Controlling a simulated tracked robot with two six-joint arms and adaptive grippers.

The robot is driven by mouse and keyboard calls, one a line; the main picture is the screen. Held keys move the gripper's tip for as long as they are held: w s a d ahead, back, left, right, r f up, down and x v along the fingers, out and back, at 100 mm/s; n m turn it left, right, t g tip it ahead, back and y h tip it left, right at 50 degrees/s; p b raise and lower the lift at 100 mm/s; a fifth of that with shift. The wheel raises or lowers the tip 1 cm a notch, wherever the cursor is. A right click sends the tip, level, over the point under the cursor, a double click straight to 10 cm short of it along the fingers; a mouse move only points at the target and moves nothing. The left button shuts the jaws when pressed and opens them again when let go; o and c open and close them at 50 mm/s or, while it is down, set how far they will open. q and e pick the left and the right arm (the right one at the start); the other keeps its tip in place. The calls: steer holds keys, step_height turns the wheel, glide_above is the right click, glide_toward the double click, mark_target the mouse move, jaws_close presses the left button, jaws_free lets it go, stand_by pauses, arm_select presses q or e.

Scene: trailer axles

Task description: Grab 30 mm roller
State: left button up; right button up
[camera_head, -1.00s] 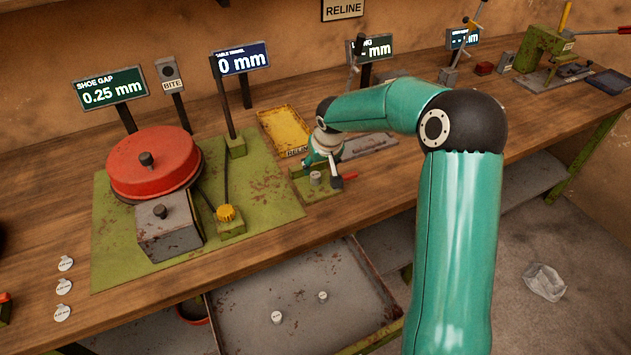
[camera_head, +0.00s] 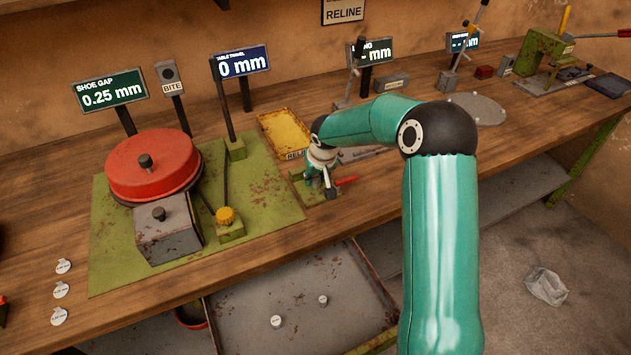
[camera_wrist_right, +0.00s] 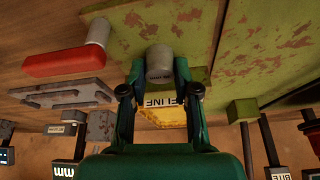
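A grey roller (camera_wrist_right: 159,65) stands between the two fingers of my right gripper (camera_wrist_right: 160,72) in the right wrist view. Its marked end faces my palm, but the lettering is too small to read surely. The fingers flank it closely; I cannot tell whether they press on it. In the head view my right gripper (camera_head: 322,182) points down over the small green plate (camera_head: 297,176) at the bench front and hides the roller there. My left gripper is not in view.
A red handle (camera_head: 346,180) lies just right of the gripper. A yellow tray (camera_head: 284,130) is behind it. The green fixture with a red drum (camera_head: 150,165) stands left. An open drawer (camera_head: 245,297) below holds two small pale pieces.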

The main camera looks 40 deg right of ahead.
jaws_close()
steer(key=shift+r, duration=0.1)
